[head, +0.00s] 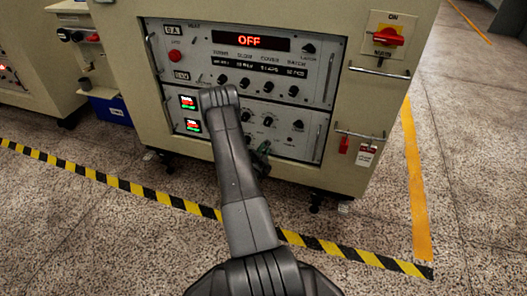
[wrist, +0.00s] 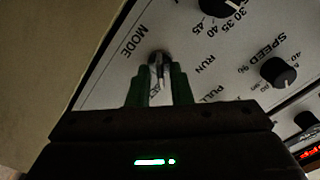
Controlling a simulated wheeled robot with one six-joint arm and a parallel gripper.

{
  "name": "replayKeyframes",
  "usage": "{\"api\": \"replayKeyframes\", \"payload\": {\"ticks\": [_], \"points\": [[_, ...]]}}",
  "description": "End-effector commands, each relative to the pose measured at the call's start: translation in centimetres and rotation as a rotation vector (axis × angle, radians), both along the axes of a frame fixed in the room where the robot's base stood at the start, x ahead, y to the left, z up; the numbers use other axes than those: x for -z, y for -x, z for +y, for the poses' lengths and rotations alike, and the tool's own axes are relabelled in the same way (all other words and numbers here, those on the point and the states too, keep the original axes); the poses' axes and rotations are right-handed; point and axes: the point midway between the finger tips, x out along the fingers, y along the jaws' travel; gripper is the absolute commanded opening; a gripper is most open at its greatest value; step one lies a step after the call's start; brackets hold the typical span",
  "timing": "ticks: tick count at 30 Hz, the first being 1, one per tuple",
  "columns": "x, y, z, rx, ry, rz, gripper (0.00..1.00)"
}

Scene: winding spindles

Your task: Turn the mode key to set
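The mode key (wrist: 159,62) sits in a round lock on the pale panel in the wrist view, beside the printed word MODE. RUN and PULL are printed to its right, and a further label below it is partly hidden. My gripper (wrist: 160,88) has its two green fingers on either side of the key, with narrow gaps showing, so it looks open around the key. In the head view my gripper (head: 262,152) is at the lower panel of the cabinet, mostly behind my arm, and the key is hidden there.
A speed knob (wrist: 278,72) and another dial (wrist: 214,5) are near the key. The cabinet (head: 345,180) carries a display reading OFF (head: 250,41), a red rotary switch (head: 390,36) and metal handles. Striped tape (head: 110,181) marks the clear floor in front.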

Motion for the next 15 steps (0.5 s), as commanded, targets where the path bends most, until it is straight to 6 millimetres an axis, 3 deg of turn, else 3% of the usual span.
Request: {"api": "replayKeyframes", "payload": {"ticks": [10,15], "points": [[0.0,0.1,0.0,-0.001,0.001,0.001,0.29],[-0.1,1.6,0.7,-0.003,0.001,0.003,0.29]]}}
